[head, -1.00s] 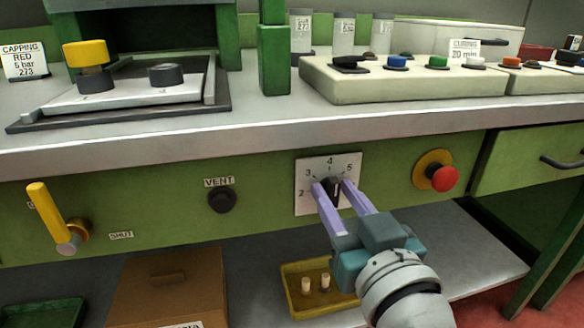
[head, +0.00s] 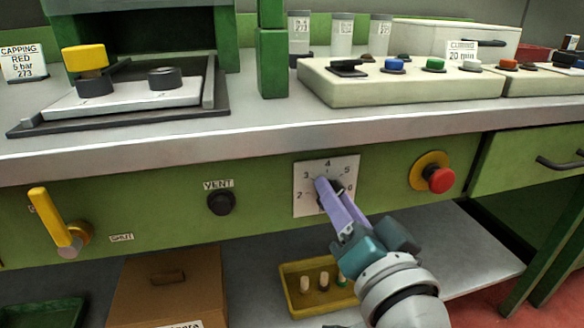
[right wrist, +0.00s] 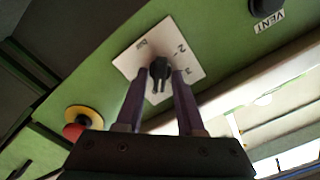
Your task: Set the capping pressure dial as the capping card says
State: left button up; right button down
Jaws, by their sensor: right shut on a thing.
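The capping card (head: 22,63) stands at the far left of the bench top and reads CAPPING, RED, 5 bar, 273. The pressure dial plate (head: 302,207) is on the green front panel, with numbers from 2 at left over 4 at the top to 6 at right. My right gripper (head: 328,184) is shut on the dial's black knob, which also shows between the fingers in the right wrist view (right wrist: 160,68). In the head view the fingers hide most of the knob, so I cannot tell the number it points to. My left gripper is not in view.
A black VENT knob (head: 221,202) is left of the dial, and a red button (head: 439,180) on a yellow ring is to its right. A yellow lever (head: 52,217) is at far left. A yellow tray (head: 291,297) with stoppers sits below my gripper.

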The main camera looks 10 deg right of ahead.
jog(key=shift+m, duration=0.7)
jog(key=c, duration=0.8)
grip_release()
jog(key=shift+c, duration=0.2)
jog(key=s+p, duration=0.2)
jog(key=s, duration=0.8)
jog(key=shift+d, duration=0.2)
